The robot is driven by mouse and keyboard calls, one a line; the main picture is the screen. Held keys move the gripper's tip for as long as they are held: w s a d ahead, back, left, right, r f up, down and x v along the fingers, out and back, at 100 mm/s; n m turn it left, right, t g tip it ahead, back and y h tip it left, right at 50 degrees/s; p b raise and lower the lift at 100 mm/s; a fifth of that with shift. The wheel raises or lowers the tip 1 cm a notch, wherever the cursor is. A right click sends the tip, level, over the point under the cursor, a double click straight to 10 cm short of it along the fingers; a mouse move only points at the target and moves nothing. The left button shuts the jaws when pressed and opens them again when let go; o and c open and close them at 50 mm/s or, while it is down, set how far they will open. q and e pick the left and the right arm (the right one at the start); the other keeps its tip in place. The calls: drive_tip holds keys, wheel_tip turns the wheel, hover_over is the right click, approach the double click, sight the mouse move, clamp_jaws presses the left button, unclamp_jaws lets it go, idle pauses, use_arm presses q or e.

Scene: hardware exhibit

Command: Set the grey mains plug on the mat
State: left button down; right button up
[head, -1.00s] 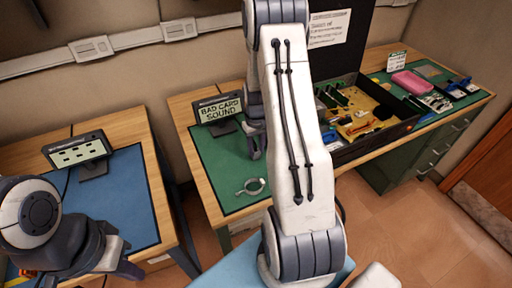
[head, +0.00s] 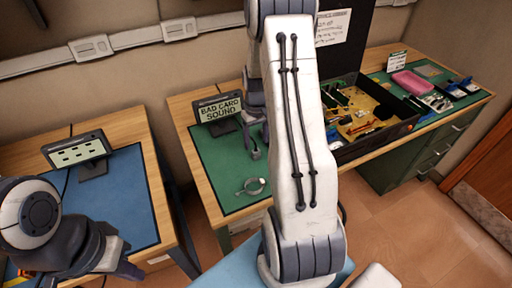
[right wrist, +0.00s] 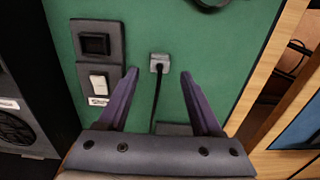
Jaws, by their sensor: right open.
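The grey mains plug (right wrist: 159,63) shows in the right wrist view over the green mat, with a black cable running from it toward my gripper. I cannot tell whether it touches the mat. My right gripper (right wrist: 159,74) is open, its two fingers on either side of the plug and cable, holding nothing. The green mat (head: 218,170) covers the middle bench in the head view. I cannot make out the plug in the head view, where my right arm blocks part of the bench. My left gripper (head: 128,268) is low at the left; its jaws are unclear.
A black panel with a socket and white switch (right wrist: 97,80) is left of the plug. A ring clamp (head: 251,187) lies on the mat near a "BAD CARD SOUND" sign (head: 219,108). An open case (head: 362,140) stands right. A blue mat (head: 125,205) lies left.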

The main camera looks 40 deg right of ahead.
sight(256, 151)
wheel_tip(256, 151, up, 8)
drive_tip(key=s+a+r+n, duration=0.2)
drive_tip(key=a+r, duration=0.1)
drive_tip(key=a, duration=0.9)
drive_tip(key=s+a+r+n, duration=0.2)
drive_tip(key=s+a+n, duration=0.1)
drive_tip(key=a, duration=0.9)
drive_tip(key=s+a+n, duration=0.2)
drive_tip(key=s+a, duration=0.3)
drive_tip(key=s, duration=0.3)
drive_tip(key=s+a+r+n+y, duration=0.1)
drive_tip(key=s+a+n, duration=0.1)
drive_tip(key=s+a, duration=0.3)
drive_tip(key=s, duration=0.3)
drive_tip(key=shift+s+n, duration=0.3)
drive_tip(key=shift+n, duration=0.1)
drive_tip(key=shift+c, duration=0.4)
